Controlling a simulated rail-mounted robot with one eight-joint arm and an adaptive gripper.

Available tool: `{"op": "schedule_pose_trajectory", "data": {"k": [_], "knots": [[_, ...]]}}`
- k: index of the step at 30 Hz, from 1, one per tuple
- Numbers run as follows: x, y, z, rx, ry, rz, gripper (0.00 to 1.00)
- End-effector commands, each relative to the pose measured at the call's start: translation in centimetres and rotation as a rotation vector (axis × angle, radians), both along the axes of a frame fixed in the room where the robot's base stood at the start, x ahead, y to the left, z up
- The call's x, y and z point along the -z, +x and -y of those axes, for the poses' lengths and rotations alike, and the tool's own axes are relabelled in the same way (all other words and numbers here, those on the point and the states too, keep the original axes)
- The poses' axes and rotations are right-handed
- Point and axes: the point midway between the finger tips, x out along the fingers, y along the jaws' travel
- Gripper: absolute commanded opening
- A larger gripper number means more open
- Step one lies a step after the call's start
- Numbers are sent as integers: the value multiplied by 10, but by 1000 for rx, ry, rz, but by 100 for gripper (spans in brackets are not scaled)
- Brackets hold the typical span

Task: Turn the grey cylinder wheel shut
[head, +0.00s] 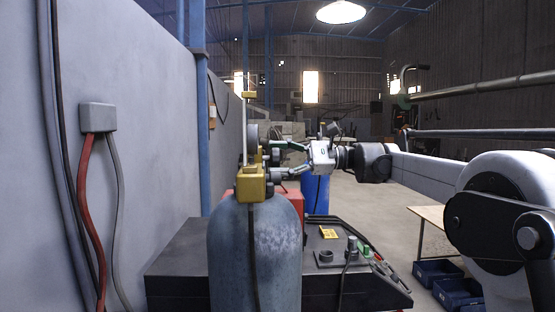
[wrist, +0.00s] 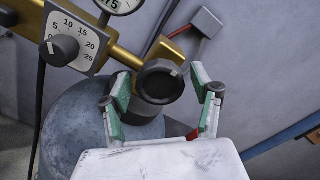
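The grey cylinder (head: 255,255) stands upright in the centre foreground of the head view, with a brass valve block (head: 252,186) on top. In the wrist view its rounded shoulder (wrist: 80,120) shows at lower left. The dark round wheel (wrist: 160,84), with a small pale mark on its face, sits on the brass fitting. My gripper (wrist: 160,87) is open, with one finger on each side of the wheel and visible gaps to it. In the head view my gripper (head: 273,163) reaches in from the right, beside the valve; the wheel is hard to make out there.
A dial plate with a knob (wrist: 65,48) and a round gauge (wrist: 118,4) sit left of the wheel. A grey wall (head: 150,150) stands close on the left. A dark bench (head: 180,265) with small fittings lies behind the cylinder. Open floor (head: 375,210) shows to the right.

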Motion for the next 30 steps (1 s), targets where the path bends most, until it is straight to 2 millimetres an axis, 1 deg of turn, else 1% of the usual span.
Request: {"op": "schedule_pose_trajectory", "data": {"k": [8, 11, 14, 24, 27, 30], "knots": [[0, 0, 1, 0, 0, 1, 63], [0, 1, 6, 0, 0, 1, 63], [0, 1, 18, 1, 0, 1, 63], [0, 5, 84, 1, 0, 0, 63], [0, 6, 99, 3, 0, 0, 63], [0, 6, 110, 1, -1, 0, 63]]}}
